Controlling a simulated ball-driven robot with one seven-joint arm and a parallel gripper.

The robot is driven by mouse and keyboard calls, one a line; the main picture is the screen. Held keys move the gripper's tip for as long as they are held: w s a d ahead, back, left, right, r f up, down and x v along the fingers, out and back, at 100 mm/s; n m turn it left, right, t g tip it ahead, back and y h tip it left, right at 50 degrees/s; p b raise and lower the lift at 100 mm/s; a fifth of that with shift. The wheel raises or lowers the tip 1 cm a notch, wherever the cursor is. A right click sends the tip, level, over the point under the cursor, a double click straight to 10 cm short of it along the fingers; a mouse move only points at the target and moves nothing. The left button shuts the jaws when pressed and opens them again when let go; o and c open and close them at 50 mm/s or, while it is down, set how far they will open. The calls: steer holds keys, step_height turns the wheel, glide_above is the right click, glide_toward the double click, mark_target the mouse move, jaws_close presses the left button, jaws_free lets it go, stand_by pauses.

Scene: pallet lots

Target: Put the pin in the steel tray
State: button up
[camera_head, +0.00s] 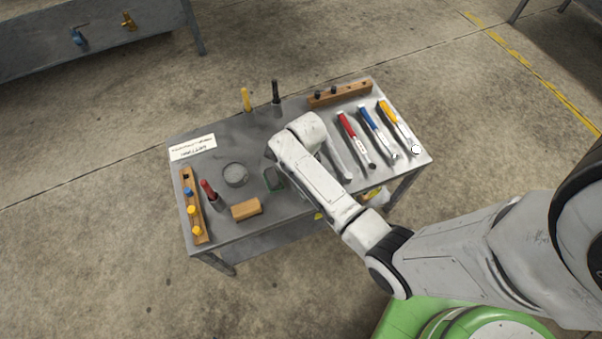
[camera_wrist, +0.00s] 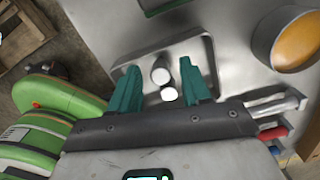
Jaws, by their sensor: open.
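My gripper (camera_wrist: 158,84) shows in the wrist view with its two teal fingers apart. Its fingers reach over the shallow steel tray (camera_wrist: 193,42), which has a raised rim and rounded corners. A short shiny metal piece with bright round faces, seemingly the pin (camera_wrist: 160,74), shows between the fingers and within the tray's outline. A gap shows on each side of it. I cannot tell whether it rests on the tray floor. In the head view my arm hides the gripper, the pin and most or all of the tray.
The grey bench (camera_head: 270,222) holds a round grey dish (camera_head: 236,174), a wooden block (camera_head: 246,209), a left rack (camera_head: 192,205) and a back rack (camera_head: 340,94). Red, blue and yellow-handled tools (camera_head: 372,119) lie at right. An orange-filled round container (camera_wrist: 297,42) stands beside the tray.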

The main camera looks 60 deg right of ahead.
step_height(320, 180, up, 11)
steer(key=p, duration=0.2)
steer(key=s+a+r+n, duration=0.2)
steer(key=s+a+n, duration=0.2)
steer(key=n, duration=0.9)
steer(key=s+a+r+n, duration=0.2)
steer(key=s+a+n, duration=0.3)
steer(key=s+n, duration=0.6)
steer(key=n, duration=0.2)
steer(key=shift+s+r+n+h, duration=0.15)
steer(key=shift+s+n+h, duration=0.15)
steer(key=shift+h, duration=0.1)
